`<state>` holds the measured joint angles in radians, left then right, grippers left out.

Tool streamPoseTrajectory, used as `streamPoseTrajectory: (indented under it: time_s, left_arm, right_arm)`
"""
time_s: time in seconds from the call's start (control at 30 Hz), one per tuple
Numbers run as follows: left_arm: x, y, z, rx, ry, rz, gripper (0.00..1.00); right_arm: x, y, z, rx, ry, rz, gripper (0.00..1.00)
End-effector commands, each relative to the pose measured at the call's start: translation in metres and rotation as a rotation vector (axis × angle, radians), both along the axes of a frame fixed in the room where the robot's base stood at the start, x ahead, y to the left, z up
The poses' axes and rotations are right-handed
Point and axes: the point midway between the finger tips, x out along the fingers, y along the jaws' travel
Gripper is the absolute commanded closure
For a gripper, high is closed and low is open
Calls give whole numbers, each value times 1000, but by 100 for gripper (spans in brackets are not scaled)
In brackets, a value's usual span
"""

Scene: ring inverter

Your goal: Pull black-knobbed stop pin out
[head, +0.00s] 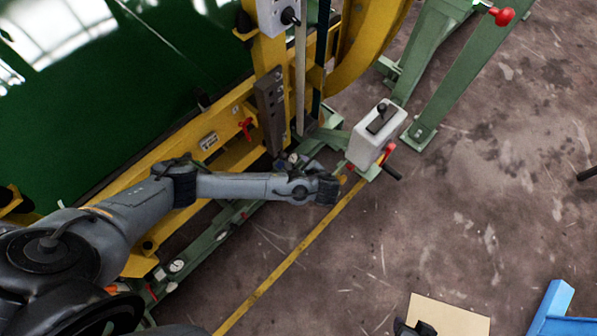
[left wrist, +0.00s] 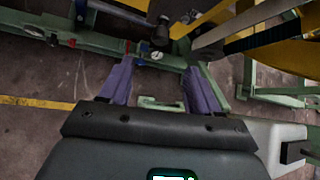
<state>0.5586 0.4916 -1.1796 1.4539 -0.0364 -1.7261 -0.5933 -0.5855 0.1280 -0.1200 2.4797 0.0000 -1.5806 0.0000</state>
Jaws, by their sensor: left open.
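My left gripper (head: 300,170) is beside the green base rail, at the foot of the yellow frame. In the left wrist view its two purple-grey fingers (left wrist: 157,72) are spread apart with nothing between them. A dark knob-like piece (left wrist: 161,31) lies beyond the fingertips, apart from them. It may be the black-knobbed stop pin, but I cannot tell for sure. A small white dial (left wrist: 156,55) sits on the green rail just in front of it. In the head view my wrist partly covers this spot.
A pale control box (head: 376,135) with a black lever and red handle stands right of my gripper. The yellow frame (head: 225,130) and a dark slotted bar (head: 270,105) rise behind. A yellow floor line (head: 300,250) runs in front; the floor at right is mostly clear.

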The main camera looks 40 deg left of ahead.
Motion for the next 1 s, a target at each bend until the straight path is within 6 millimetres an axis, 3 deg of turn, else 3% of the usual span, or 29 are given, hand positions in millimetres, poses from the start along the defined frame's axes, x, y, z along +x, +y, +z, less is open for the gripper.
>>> streamPoseTrajectory:
  time_s: [0.6, 1.0]
  left_arm:
    - [25, 57, -58, -1, 1, 2, 38]
    - [31, 68, -67, -2, 0, 0, 38]
  right_arm:
    - [2, 3, -22, 12, -7, -8, 57]
    - [2, 2, -26, 9, -7, -6, 57]
